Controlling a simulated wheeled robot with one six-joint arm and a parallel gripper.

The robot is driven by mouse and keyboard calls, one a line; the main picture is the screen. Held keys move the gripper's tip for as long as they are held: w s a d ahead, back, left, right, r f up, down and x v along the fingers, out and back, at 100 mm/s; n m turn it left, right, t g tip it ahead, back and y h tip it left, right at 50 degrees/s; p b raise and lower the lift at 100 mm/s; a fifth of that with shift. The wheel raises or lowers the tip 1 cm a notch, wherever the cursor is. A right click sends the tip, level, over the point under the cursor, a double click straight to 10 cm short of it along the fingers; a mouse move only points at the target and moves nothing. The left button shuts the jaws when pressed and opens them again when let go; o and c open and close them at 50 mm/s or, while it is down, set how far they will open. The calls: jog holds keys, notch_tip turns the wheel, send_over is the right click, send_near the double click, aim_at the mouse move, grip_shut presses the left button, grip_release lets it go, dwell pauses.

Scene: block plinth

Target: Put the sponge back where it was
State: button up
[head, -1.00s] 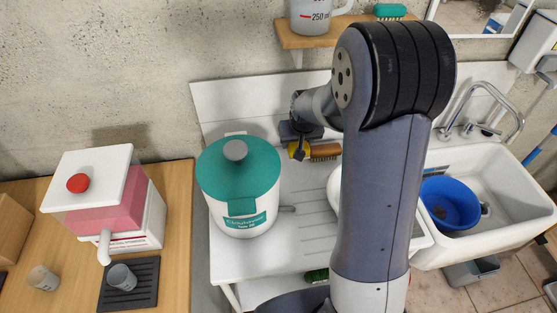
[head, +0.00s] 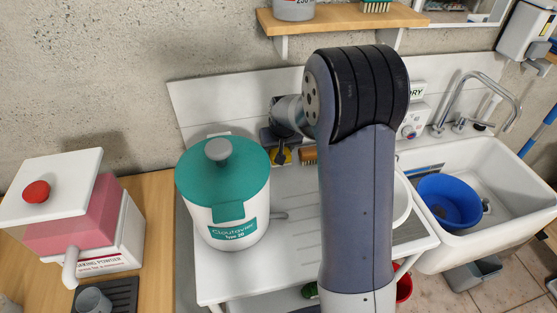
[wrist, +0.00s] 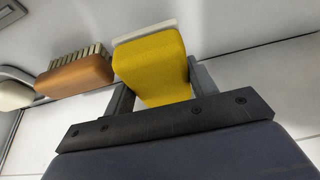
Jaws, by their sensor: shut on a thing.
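The yellow sponge (wrist: 152,68) with a pale layer on one face is between the fingers of my gripper (wrist: 152,92) in the wrist view. The gripper is shut on it. In the head view the sponge (head: 283,155) shows just under my gripper (head: 281,146), close to the white backboard, right of the teal-lidded pot. Whether the sponge touches the white worktop (head: 285,235) cannot be told. My arm hides part of the worktop.
A wooden brush (wrist: 75,76) lies beside the sponge; it also shows in the head view (head: 308,156). The teal-lidded pot (head: 226,190) stands close on the left. A shelf (head: 340,20) is above. A sink (head: 490,190) with a blue bowl (head: 447,202) is at right.

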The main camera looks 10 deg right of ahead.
jog(key=shift+f, duration=2.25)
jog(key=shift+f, duration=0.2)
jog(key=o, duration=0.9)
jog(key=shift+r, duration=0.1)
jog(key=shift+r, duration=0.1)
jog(key=shift+r, duration=0.2)
jog(key=v, duration=1.1)
jog(key=shift+s+r+b, duration=0.3)
jog(key=shift+o, duration=0.3)
